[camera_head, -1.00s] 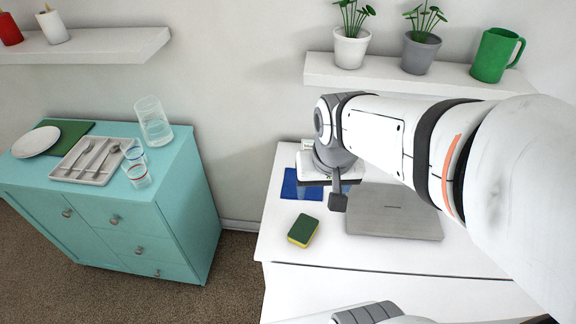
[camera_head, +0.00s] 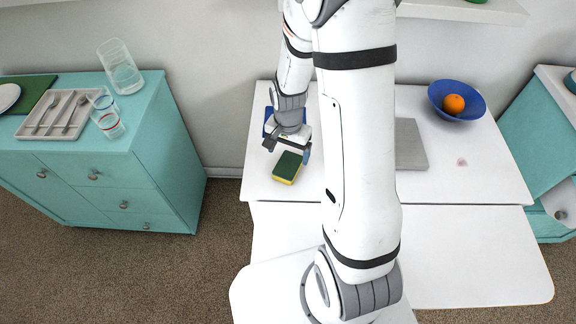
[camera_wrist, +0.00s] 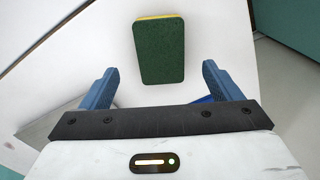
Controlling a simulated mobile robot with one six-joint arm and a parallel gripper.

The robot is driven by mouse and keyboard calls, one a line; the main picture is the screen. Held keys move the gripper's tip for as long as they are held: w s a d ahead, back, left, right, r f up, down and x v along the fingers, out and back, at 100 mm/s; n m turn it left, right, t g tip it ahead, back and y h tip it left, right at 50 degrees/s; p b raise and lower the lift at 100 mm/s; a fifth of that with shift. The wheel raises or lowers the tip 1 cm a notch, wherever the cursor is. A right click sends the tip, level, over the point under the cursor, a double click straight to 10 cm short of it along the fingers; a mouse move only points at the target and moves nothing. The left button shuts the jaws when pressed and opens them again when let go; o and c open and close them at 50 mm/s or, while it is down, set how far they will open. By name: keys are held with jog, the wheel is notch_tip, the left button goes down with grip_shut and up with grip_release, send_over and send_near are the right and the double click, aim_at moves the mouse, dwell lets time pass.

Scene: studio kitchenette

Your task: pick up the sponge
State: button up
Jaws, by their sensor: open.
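The sponge (camera_head: 287,167) has a green top and a yellow lower layer and lies on the white desk (camera_head: 460,160). In the wrist view the sponge (camera_wrist: 159,50) shows green side up with a thin yellow edge at the top. My gripper (camera_head: 287,150) is open and empty above the desk, just behind the sponge in the head view. In the wrist view its two blue fingers (camera_wrist: 160,84) stand apart, with the sponge beyond the tips and in line with the gap. I cannot tell the exact height above the sponge.
A grey laptop (camera_head: 410,145) lies right of my arm, partly hidden by it. A blue bowl (camera_head: 472,112) with an orange (camera_head: 453,104) stands at the back right. A blue item (camera_head: 268,122) lies behind my gripper. A teal cabinet (camera_head: 140,150) with a cutlery tray (camera_head: 38,134) and glasses stands left.

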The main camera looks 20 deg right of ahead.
aim_at(288, 164)
jog(key=shift+w+f+p, duration=0.15)
jog(key=shift+f+p, duration=0.2)
jog(key=shift+f, duration=2.45)
jog(key=shift+c, duration=0.6)
jog(key=c, duration=1)
jog(key=shift+c, duration=0.2)
jog(key=shift+r, duration=0.15)
notch_tip(288, 164, up, 10)
